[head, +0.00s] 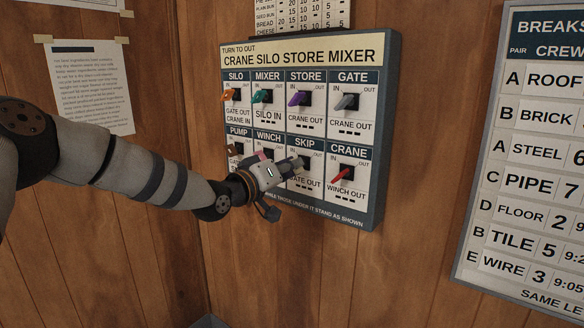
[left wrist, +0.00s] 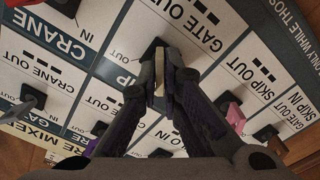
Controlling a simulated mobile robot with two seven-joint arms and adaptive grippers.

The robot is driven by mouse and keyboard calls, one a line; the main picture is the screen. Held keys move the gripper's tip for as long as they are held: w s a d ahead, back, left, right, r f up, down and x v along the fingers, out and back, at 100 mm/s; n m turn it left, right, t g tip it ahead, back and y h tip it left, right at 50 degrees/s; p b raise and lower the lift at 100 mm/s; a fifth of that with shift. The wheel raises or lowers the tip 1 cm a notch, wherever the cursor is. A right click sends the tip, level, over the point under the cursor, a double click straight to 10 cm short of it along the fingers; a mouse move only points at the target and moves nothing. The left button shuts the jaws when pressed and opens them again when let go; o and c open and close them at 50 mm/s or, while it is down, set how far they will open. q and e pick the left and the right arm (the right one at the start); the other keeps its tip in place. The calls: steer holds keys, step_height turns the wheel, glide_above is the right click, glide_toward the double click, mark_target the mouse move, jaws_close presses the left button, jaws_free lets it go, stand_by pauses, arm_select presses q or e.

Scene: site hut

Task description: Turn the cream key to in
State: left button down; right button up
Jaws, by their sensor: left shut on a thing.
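The key board (head: 390,120) hangs on the wood wall with two rows of labelled key switches. The cream key (left wrist: 160,66) shows in the left wrist view, on the SKIP switch in the lower row. My left gripper (head: 296,164) reaches the board from the left in the head view. Its fingers (left wrist: 166,82) are shut on the cream key, one on each side. In the head view the gripper hides the key. I cannot tell clearly which mark the key points to. My right gripper is in neither view.
Close by are the pink WINCH key (left wrist: 229,110) and the red CRANE key (head: 341,175). Above are orange (head: 230,95), teal (head: 262,96), purple (head: 299,97) and grey (head: 348,101) keys. A schedule board (head: 515,160) hangs at right, with bare wall between.

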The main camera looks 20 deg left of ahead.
arm_select(q)
steer(key=shift+f+n, duration=0.15)
steer(key=shift+n, duration=0.25)
steer(key=c, duration=1.8)
jaws_free()
steer(key=shift+o, duration=0.2)
steer(key=v, duration=1.2)
